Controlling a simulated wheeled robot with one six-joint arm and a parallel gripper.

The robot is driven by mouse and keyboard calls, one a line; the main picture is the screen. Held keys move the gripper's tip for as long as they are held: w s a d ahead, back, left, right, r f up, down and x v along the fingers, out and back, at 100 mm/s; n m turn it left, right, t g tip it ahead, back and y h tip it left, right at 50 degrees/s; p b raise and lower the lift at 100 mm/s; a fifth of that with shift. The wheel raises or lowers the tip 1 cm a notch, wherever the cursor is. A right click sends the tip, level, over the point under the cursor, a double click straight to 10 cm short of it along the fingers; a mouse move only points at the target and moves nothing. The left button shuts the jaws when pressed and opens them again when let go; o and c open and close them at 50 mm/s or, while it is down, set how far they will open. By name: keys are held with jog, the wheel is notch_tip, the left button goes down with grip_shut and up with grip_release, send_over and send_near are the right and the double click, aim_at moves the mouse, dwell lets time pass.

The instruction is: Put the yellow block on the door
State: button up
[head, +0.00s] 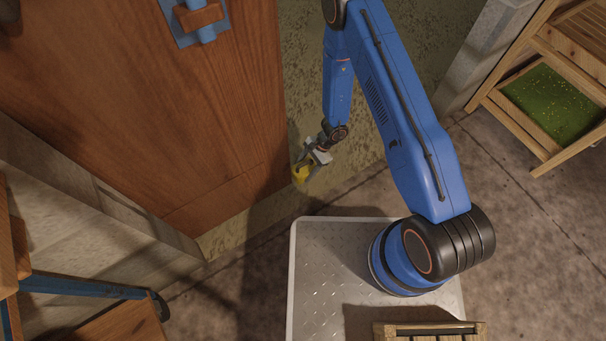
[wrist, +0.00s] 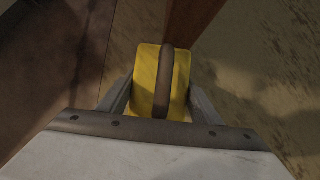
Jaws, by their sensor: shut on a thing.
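The yellow block (head: 300,173) is between the fingers of my gripper (head: 311,162), low down by the door's right edge. In the wrist view the block (wrist: 146,84) is yellow with a brown band down its middle, and a grey finger of my gripper (wrist: 160,100) grips it on each side. The brown wooden door (head: 200,110) fills the upper left of the head view. In the wrist view the door's edge (wrist: 191,22) shows just beyond the block. I cannot tell whether the block touches the door or the floor.
A blue latch plate with a handle (head: 203,22) is on the door. A stone wall (head: 90,195) stands at left, with a blue-framed cart (head: 85,287) below it. A wooden rack with a green tray (head: 553,103) stands at right. Concrete floor (head: 520,230) is clear at right.

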aim_at(303, 174)
jog(key=shift+s+a, duration=0.25)
jog(key=shift+a, duration=0.1)
jog(key=shift+f, duration=1.75)
jog(key=o, duration=1.4)
jog(key=shift+f, duration=0.15)
jog(key=v, duration=1.2)
jog(key=shift+w+r, duration=0.1)
jog(key=shift+r, duration=0.15)
